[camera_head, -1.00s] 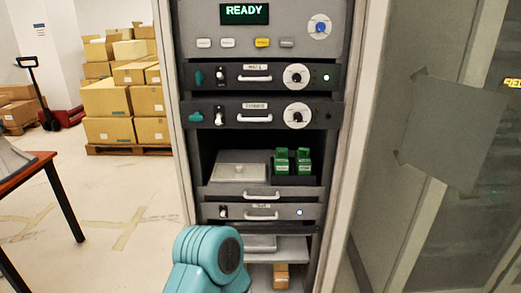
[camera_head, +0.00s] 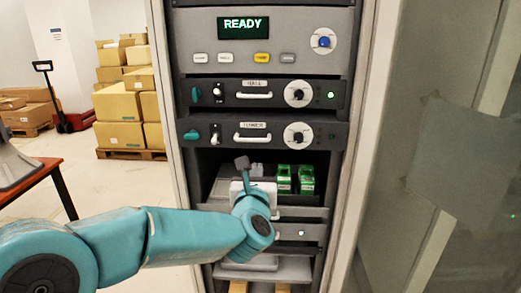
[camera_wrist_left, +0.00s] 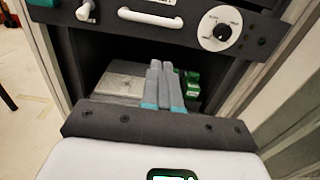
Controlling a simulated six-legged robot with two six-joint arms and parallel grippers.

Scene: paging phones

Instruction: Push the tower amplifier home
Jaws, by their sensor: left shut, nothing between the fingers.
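The rack holds two dark amplifier units, one above the other. The lower amplifier (camera_head: 265,135), whose small label is hard to read but may be the tower one, has a white handle, a teal latch at left, a round dial and an unlit lamp. In the left wrist view its front (camera_wrist_left: 190,22) crosses the top. The upper amplifier (camera_head: 262,95) has a lit green lamp. My left gripper (camera_head: 242,163) is shut and empty, just below the lower amplifier, in front of the open bay. Its fingers also show in the left wrist view (camera_wrist_left: 160,70). My right gripper is not in view.
The open bay holds green blocks (camera_head: 295,180) and a grey lidded box, partly hidden by my arm. A READY display panel (camera_head: 250,27) tops the rack. A grey door panel (camera_head: 440,165) stands at right. Boxes (camera_head: 125,100) and a table (camera_head: 55,180) are at left.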

